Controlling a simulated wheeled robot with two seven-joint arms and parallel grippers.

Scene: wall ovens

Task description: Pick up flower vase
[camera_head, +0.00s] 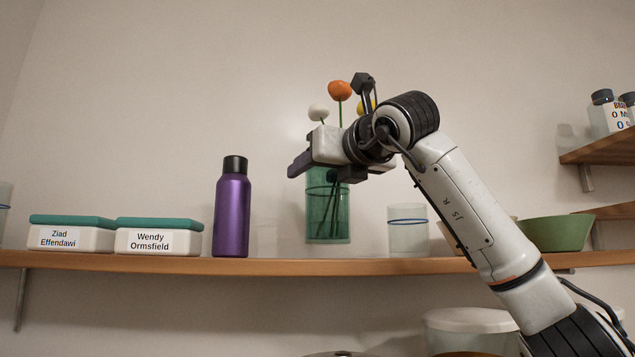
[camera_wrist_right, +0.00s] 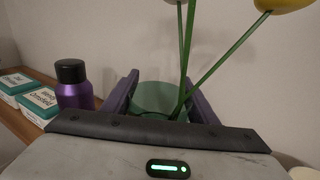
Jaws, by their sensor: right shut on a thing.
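The flower vase (camera_head: 328,218) is a green see-through glass with stems in it and white, orange and yellow blooms on top. My right gripper (camera_head: 325,170) is shut on the vase near its rim, with the vase upright. The vase's base shows a little above the shelf board, with a gap below it. In the right wrist view the vase's green top (camera_wrist_right: 158,97) sits between the two purple fingers, with stems rising from it. The gripper and wrist hide part of the rim and some stems in the head view. My left gripper is not in view.
On the wooden shelf (camera_head: 180,262), a purple bottle (camera_head: 232,215) stands left of the vase, with two labelled teal-lidded boxes (camera_head: 70,234) further left. A clear cup (camera_head: 408,232) is close on the right, then a green bowl (camera_head: 556,233). A higher shelf with jars is at right.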

